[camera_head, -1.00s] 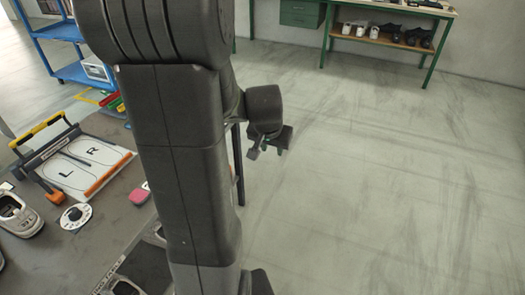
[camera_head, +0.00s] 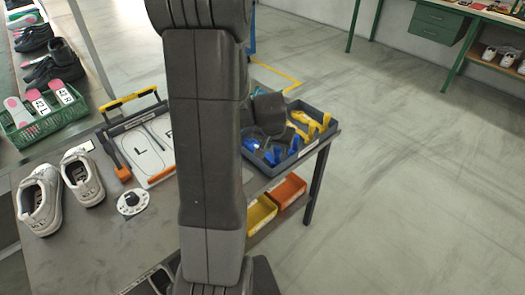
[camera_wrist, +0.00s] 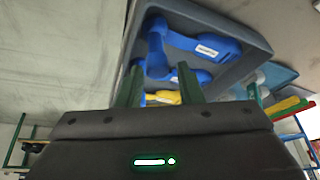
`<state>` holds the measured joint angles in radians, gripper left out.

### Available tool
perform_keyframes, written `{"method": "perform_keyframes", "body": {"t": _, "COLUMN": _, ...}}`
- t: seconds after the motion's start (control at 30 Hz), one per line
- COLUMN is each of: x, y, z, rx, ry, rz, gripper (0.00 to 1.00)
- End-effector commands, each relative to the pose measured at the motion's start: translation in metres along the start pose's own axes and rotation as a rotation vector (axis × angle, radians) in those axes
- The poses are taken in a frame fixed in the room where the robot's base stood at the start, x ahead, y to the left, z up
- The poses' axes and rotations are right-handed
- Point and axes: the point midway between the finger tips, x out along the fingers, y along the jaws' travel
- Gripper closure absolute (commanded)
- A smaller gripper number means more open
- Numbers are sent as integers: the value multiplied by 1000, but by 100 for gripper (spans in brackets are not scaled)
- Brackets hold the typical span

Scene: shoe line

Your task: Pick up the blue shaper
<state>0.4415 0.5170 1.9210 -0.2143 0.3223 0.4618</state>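Blue shapers lie in a grey tray (camera_head: 290,161) at the table's right edge. In the head view one blue shaper (camera_head: 272,155) shows beside yellow shapers (camera_head: 311,122); my arm hides part of the tray. In the wrist view a blue shaper with a white label (camera_wrist: 197,43) lies across the tray (camera_wrist: 232,24), with more blue and a yellow piece (camera_wrist: 163,97) nearer the fingers. My gripper (camera_wrist: 160,65) is open, its two green fingers apart with nothing visibly held between them. It is close to the tray; exact height is unclear.
Yellow (camera_head: 260,214) and orange bins (camera_head: 288,191) sit below the tray. An L/R board (camera_head: 146,150), white shoes (camera_head: 40,200) and a round dial (camera_head: 132,201) are on the table. A green crate (camera_head: 45,118) stands at left. The floor at right is clear.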

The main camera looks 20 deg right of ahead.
Motion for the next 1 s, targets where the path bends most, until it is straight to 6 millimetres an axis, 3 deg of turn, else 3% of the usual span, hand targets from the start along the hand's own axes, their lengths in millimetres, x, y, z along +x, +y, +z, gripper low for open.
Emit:
{"method": "perform_keyframes", "body": {"t": 0.23, "x": 14, "y": 1, "z": 1, "rx": 1, "ry": -2, "rz": 1, "gripper": 67}}
{"method": "perform_keyframes", "body": {"t": 0.53, "x": 51, "y": 3, "z": 3, "rx": 1, "ry": -1, "rz": 0, "gripper": 67}}
{"method": "perform_keyframes", "body": {"t": 0.87, "x": 56, "y": 3, "z": 2, "rx": 0, "ry": 1, "rz": -1, "gripper": 67}}
{"method": "perform_keyframes", "body": {"t": 1.0, "x": 56, "y": 3, "z": 2, "rx": 0, "ry": 1, "rz": -1, "gripper": 92}}
